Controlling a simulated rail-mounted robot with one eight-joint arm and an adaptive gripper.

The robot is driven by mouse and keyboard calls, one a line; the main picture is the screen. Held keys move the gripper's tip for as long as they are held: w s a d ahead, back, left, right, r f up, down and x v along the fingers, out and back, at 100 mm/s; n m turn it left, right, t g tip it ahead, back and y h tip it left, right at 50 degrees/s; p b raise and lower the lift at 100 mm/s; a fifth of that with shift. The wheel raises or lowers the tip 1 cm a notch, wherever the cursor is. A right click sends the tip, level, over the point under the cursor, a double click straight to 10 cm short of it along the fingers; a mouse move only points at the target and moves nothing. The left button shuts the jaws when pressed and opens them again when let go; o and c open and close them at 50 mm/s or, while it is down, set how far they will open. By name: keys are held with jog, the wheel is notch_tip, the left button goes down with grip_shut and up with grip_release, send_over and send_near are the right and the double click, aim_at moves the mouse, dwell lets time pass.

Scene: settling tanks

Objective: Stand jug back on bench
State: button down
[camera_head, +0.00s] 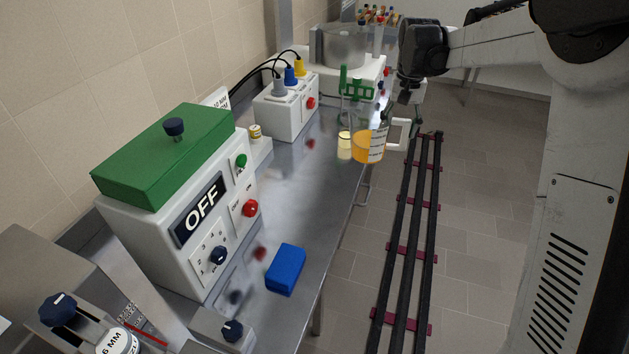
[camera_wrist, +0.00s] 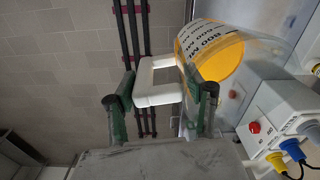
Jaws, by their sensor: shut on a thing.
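The jug (camera_head: 369,147) is clear with black print and orange liquid, and has a white handle on its right side. In the head view it looks roughly upright at the bench's right edge, the handle over the floor side. I cannot tell whether its base touches the bench (camera_head: 322,190). My gripper (camera_head: 400,121) is shut on the handle. In the wrist view, the green fingers of my gripper (camera_wrist: 160,94) lie on either side of the white handle, with the jug (camera_wrist: 228,55) beyond. The jug's underside is hidden.
A beaker of pale yellow liquid (camera_head: 344,143) stands close left of the jug, below a green rack (camera_head: 356,84). A white socket box (camera_head: 287,106) and a green-lidded machine (camera_head: 190,195) line the wall side. A blue block (camera_head: 286,269) lies nearer; the bench between is clear.

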jog(key=s+a+f+n+p, duration=0.1)
jog(key=a+f, duration=0.2)
jog(key=a, duration=0.9)
jog(key=a+f+n+p, duration=0.1)
jog(key=a+f+n, duration=0.1)
jog(key=a, duration=0.9)
jog(key=w+d+f+p, duration=0.4)
jog(key=w+d+f, duration=0.3)
jog(key=f, duration=0.4)
jog(key=shift+w+d, duration=0.25)
jog(key=shift+w, duration=0.25)
jog(key=shift+f, duration=0.2)
jog(key=c, duration=0.8)
grip_release()
jog(key=shift+c, duration=0.2)
